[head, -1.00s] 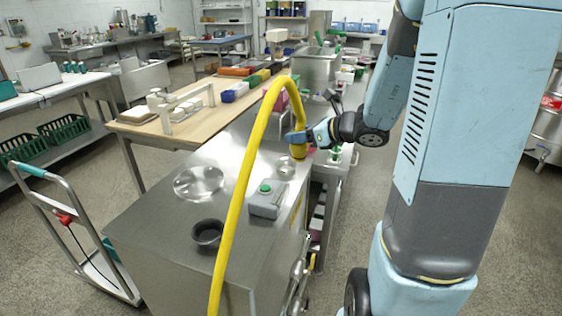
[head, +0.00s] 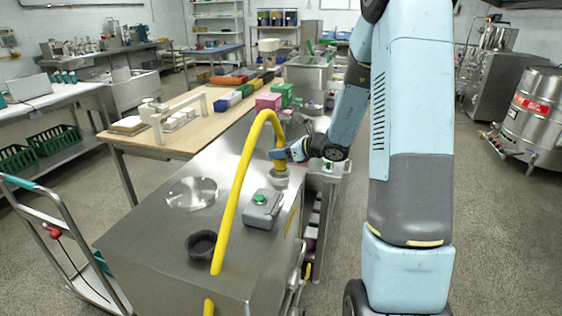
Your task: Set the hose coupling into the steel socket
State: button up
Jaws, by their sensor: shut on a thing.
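The yellow hose (head: 237,190) arches up from the front of the steel cabinet and bends down at its far end to the hose coupling (head: 279,164). My gripper (head: 280,155) is shut on this coupling and hides part of it. The coupling points down. The round steel socket (head: 279,180) is on the cabinet top directly below it. The coupling's lower end overlaps the socket in the picture; I cannot tell whether it is inside, touching or just above.
The steel cabinet top (head: 150,235) also bears a grey box with a green button (head: 262,208), a round shiny disc (head: 192,193) and a black ring-shaped cup (head: 201,246). A wooden table (head: 140,137) stands behind. A trolley (head: 50,222) stands at the left.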

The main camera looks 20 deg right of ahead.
aim_at(279, 161)
jog(key=shift+w+f, duration=0.35)
jog(key=shift+f, duration=0.1)
notch_tip(279, 161, down, 3)
jog(key=shift+w+f, duration=0.15)
jog(key=o, duration=1.1)
jog(key=shift+o, duration=0.2)
